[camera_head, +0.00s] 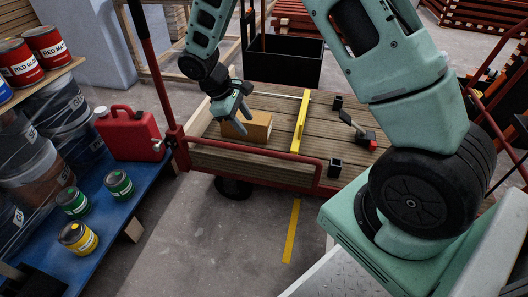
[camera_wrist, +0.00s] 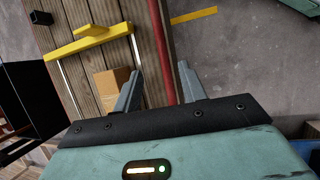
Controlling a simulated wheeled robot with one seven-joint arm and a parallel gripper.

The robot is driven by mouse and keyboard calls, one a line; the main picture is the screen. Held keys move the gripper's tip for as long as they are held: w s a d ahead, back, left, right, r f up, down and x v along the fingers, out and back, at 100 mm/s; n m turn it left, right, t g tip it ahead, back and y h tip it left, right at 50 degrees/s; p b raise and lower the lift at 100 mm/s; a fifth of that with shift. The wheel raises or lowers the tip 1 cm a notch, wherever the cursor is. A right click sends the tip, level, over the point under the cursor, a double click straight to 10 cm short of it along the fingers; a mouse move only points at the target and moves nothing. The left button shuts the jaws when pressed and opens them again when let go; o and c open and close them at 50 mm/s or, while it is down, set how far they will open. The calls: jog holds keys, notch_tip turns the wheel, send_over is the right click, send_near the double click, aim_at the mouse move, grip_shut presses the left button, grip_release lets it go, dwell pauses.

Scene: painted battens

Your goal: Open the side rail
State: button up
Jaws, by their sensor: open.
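The red side rail (camera_head: 250,151) runs along the near edge of a wooden cart deck (camera_head: 225,160), from a tall red post at the left to a bend at the right. My gripper (camera_head: 241,124) is open and empty, pointing down over the deck's near side by a cardboard box (camera_head: 258,128). In the wrist view the red rail (camera_wrist: 160,25) shows between the two fingers of my gripper (camera_wrist: 160,52). I cannot tell how far below the fingertips it lies. No latch shows clearly.
A yellow bar (camera_head: 300,127) crosses the deck, with a red-and-black clamp (camera_head: 361,135) to its right. A red fuel can (camera_head: 130,134) and paint tins stand on a blue shelf (camera_head: 130,215) at the left. The floor in front is clear.

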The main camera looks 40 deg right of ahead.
aim_at(265, 151)
jog(key=b+x, duration=0.5)
jog(key=x, duration=0.8)
jog(key=shift+s+f, duration=0.1)
jog(key=shift+f, duration=0.05)
grip_shut()
